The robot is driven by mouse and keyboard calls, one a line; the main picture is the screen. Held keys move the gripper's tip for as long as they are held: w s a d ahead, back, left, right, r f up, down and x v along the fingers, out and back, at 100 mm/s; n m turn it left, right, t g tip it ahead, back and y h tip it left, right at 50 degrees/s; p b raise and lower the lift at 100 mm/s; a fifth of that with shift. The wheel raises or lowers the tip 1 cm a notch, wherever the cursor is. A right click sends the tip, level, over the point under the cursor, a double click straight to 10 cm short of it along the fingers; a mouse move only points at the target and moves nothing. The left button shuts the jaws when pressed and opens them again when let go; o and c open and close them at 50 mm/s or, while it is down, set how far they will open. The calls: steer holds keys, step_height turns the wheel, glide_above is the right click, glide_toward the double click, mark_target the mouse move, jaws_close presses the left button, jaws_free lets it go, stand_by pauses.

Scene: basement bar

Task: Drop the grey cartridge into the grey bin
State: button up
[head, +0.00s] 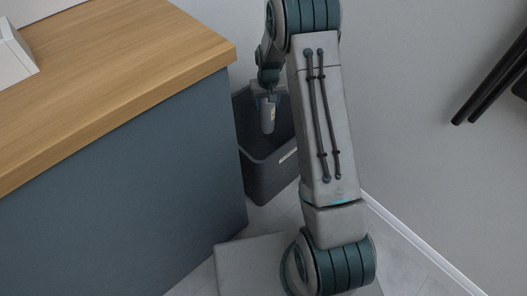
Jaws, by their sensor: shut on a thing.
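The grey cartridge (268,117) hangs upright from my gripper (266,98), which is shut on its upper end. The cartridge appears over the opening of the dark grey bin (264,178). I cannot tell from this view whether its lower end is above or below the rim. The bin stands on the floor between the counter's end and the wall. My arm hides the bin's right side, and the counter hides part of its left. I see no contents in the bin.
A blue counter (130,190) with a wooden top (120,65) fills the left, its corner close to my gripper. A white object (12,58) stands on the counter. Dark bars (490,80) show at the right. A grey wall (410,130) stands behind.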

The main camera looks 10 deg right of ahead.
steer(key=o, duration=1.7)
steer(key=shift+c, duration=0.2)
steer(key=r+p, duration=0.1)
steer(key=r, duration=0.3)
steer(key=s+r+p, duration=0.1)
steer(key=r, duration=0.4)
steer(key=r+p, duration=0.2)
steer(key=r, duration=0.3)
steer(key=shift+s, duration=0.3)
